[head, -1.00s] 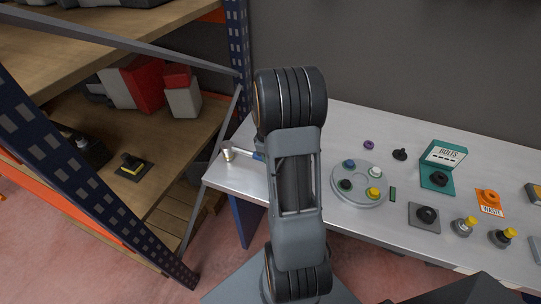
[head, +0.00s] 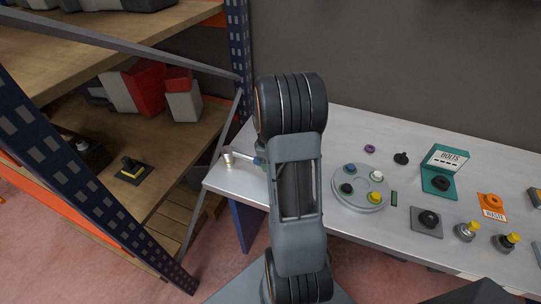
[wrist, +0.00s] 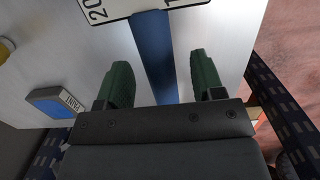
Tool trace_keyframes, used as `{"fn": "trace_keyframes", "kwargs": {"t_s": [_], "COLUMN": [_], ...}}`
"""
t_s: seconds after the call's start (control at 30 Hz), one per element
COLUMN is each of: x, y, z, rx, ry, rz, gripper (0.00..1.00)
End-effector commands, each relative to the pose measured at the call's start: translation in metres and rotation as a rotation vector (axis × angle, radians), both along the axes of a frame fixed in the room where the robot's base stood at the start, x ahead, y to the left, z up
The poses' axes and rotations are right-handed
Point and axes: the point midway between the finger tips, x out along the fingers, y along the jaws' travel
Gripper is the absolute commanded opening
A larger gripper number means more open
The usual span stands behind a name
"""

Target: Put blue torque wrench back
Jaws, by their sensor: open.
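The blue torque wrench lies at the left end of the metal workbench (head: 225,180). In the head view its silver head (head: 228,158) and thin shaft show, and my arm hides most of the rest. In the wrist view a long blue bar, apparently the wrench's handle (wrist: 152,50), runs between the two green fingers of my gripper (wrist: 163,80). The fingers are apart, with a gap on each side of the bar. A white plate with black digits (wrist: 97,12) is partly covered by the bar.
A round tray (head: 342,197) with coloured knobs and a teal BOLTS holder (head: 437,183) stand right of my arm. A shelf rack (head: 135,190) borders the bench's left end.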

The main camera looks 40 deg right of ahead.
Motion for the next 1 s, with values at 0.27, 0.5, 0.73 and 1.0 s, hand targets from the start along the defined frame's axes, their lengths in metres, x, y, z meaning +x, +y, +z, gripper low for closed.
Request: {"fn": "trace_keyframes", "kwargs": {"t_s": [0.27,0.5,0.73,1.0], "x": [0.005,0.009,0.011,0.012], "y": [0.001,0.004,0.005,0.006], "z": [0.040,0.089,0.122,0.137], "rx": [-0.005,-0.004,-0.003,-0.001], "ry": [-0.008,-0.007,-0.005,-0.003], "rz": [0.001,0.001,0.000,0.000], "gripper": [0.62,0.62,0.62,0.62]}}
